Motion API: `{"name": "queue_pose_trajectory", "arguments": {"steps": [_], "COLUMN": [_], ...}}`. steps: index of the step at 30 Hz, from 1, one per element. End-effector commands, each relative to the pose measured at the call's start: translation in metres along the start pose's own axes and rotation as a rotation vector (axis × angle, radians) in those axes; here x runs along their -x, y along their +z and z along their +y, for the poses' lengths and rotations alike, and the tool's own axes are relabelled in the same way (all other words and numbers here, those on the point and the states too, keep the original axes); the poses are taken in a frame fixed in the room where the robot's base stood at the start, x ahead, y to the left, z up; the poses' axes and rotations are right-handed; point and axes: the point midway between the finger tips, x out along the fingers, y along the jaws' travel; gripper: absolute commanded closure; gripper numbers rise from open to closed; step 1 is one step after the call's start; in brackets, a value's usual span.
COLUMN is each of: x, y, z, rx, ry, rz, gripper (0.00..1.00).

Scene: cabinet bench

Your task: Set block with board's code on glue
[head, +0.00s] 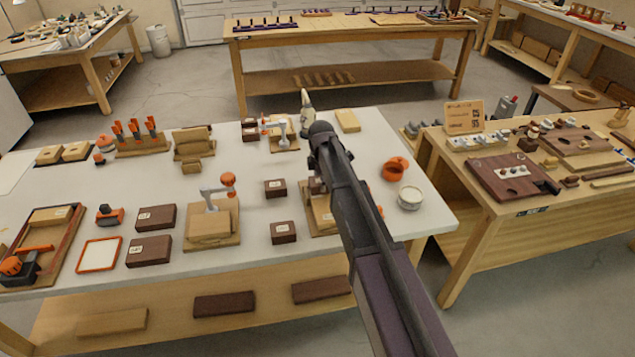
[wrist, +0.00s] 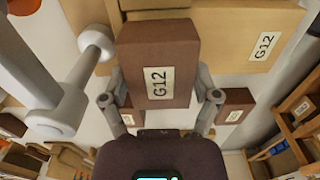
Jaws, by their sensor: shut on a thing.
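My gripper (wrist: 161,98) is shut on a dark brown block (wrist: 158,50) with a white label reading G12. In the wrist view its fingers press on the block's two sides. Behind the block is a pale wooden board (wrist: 264,46), whose label also reads G12. In the head view my arm covers most of the gripper; the held block (head: 317,186) shows only in part, above the board (head: 322,222). I cannot make out glue on the board; the block hides part of it. Whether block and board touch cannot be told.
Other dark labelled blocks (head: 275,188) (head: 283,232) lie left of the board. A clamp with an orange knob (head: 228,179) stands on another board farther left. An orange cup (head: 396,169) and a pale tin (head: 410,197) stand to the right. Bare white bench top lies between them.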

Motion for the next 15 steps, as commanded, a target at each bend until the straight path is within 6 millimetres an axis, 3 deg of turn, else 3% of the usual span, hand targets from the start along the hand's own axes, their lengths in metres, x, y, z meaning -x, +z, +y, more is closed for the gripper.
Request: {"name": "queue_pose_trajectory", "arguments": {"steps": [15], "x": [-0.0055], "y": [0.0005], "z": [0.0], "rx": [-0.001], "ry": [0.0], "rz": [0.0], "gripper": [0.72]}}
